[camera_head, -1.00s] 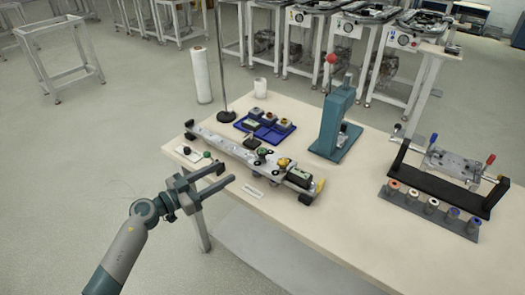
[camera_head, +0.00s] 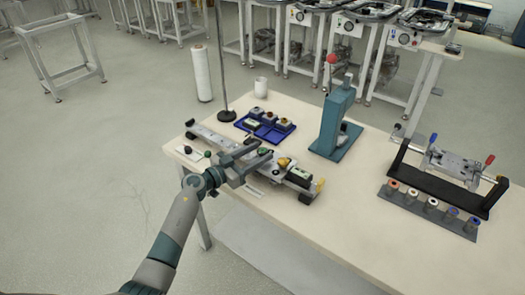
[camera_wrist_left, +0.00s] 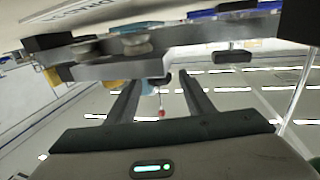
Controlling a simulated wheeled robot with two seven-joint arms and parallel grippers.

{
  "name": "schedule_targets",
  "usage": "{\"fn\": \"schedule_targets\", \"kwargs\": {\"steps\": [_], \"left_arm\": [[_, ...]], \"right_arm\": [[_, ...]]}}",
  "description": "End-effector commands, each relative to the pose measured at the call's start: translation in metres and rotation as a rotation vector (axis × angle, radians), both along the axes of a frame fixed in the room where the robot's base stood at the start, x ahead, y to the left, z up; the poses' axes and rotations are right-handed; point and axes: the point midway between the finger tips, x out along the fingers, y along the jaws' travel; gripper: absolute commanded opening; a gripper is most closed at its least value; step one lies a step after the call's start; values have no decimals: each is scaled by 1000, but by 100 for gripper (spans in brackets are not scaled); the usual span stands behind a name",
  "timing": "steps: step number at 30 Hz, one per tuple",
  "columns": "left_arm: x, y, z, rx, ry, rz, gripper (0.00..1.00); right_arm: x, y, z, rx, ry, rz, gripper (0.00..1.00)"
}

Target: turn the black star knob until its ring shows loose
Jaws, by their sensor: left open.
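The rail fixture (camera_head: 222,142) lies along the near left edge of the table, a long metal bar with several knobs. A small dark knob with some green (camera_head: 264,151) sits on it beside the yellow knob (camera_head: 284,162); it is too small to tell a star shape or a ring state. My left gripper (camera_head: 264,150) is open, its fingers reaching over the fixture on either side of this dark knob; contact cannot be told. In the left wrist view the two fingers (camera_wrist_left: 160,80) are apart, below the fixture's bar (camera_wrist_left: 190,42). My right gripper is not in view.
A blue tray with parts (camera_head: 264,128) lies just behind the fixture. A thin stand pole (camera_head: 222,80) rises at the back left. A teal press (camera_head: 336,125) stands right of the tray. A black cradle (camera_head: 440,180) is at the right. The front middle tabletop is clear.

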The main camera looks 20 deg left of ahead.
Motion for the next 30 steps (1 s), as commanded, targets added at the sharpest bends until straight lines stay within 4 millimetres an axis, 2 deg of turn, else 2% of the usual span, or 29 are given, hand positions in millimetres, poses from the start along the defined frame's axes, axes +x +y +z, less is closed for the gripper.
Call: {"fn": "schedule_targets", "kwargs": {"steps": [6, 17, 18, 23, 30], "left_arm": [[16, -10, 0, 0, 0, 0, 48], [19, -12, 0, 1, -1, 0, 48], [19, -12, 0, 1, -1, 0, 43], [19, -12, 0, 0, 0, 0, 6], [19, -12, 0, 0, 0, 4, 6]], "right_arm": [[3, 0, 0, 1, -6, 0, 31], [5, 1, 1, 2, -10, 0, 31], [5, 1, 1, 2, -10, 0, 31], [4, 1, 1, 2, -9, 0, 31], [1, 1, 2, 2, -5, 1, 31]]}}
